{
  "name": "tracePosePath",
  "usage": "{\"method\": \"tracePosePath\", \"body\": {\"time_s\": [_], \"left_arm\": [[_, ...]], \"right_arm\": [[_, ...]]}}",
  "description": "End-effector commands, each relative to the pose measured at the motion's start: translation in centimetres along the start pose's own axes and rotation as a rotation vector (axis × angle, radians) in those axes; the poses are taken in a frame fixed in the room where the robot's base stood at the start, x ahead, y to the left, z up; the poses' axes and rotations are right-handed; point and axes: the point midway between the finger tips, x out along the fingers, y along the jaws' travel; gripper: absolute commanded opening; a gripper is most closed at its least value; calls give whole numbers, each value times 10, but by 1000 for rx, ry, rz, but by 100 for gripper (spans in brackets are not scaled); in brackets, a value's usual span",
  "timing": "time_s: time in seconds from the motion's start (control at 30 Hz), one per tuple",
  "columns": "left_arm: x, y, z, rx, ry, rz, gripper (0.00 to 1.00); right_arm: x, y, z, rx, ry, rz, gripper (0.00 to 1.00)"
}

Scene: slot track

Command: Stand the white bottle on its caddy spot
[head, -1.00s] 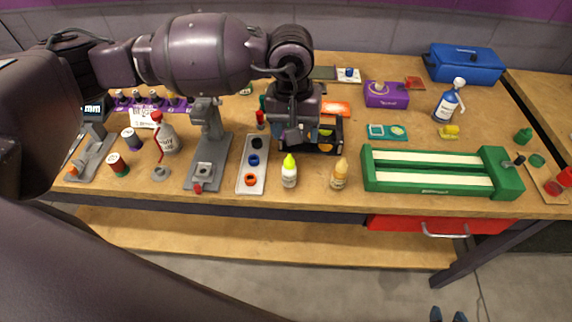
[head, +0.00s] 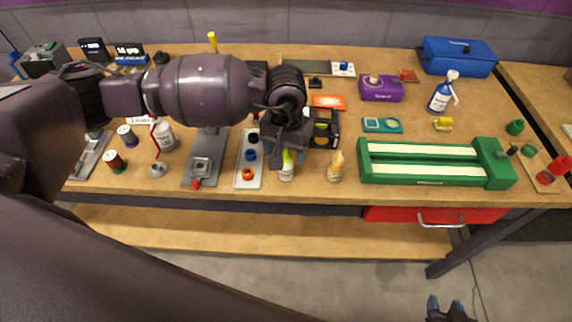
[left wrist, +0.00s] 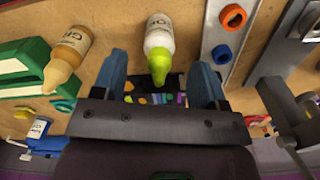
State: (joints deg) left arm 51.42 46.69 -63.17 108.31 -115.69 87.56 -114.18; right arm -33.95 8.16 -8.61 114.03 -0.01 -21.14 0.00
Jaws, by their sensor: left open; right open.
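The white bottle (head: 287,172) with a yellow-green cap stands upright near the table's front edge. It also shows in the left wrist view (left wrist: 159,38). My left gripper (head: 289,157) is open and empty, just behind and above the bottle, partly covering its cap in the head view. In the left wrist view my left gripper's blue fingers (left wrist: 160,82) lie on either side of the cap's tip. A black box (head: 326,128), probably the caddy, stands behind my gripper, partly hidden; its spots cannot be made out. My right gripper (head: 447,308) is open at the bottom edge, away from the table.
An amber bottle (head: 335,167) stands just right of the white bottle. A white strip with coloured rings (head: 241,183) lies to the left. A green slotted track (head: 425,183) lies to the right. A grey stand (head: 198,180) is further left.

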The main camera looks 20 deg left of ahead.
Motion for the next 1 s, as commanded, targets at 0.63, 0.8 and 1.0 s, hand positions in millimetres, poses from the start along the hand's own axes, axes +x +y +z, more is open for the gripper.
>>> {"method": "tracePosePath", "body": {"time_s": [0.63,0.8,1.0], "left_arm": [[30,1,1,0,0,0,48],[30,1,1,0,0,0,22],[29,1,1,0,0,1,8]], "right_arm": [[-6,1,6,3,-14,3,43],[-6,1,6,3,-15,4,43],[-5,1,4,2,-10,3,43]]}}
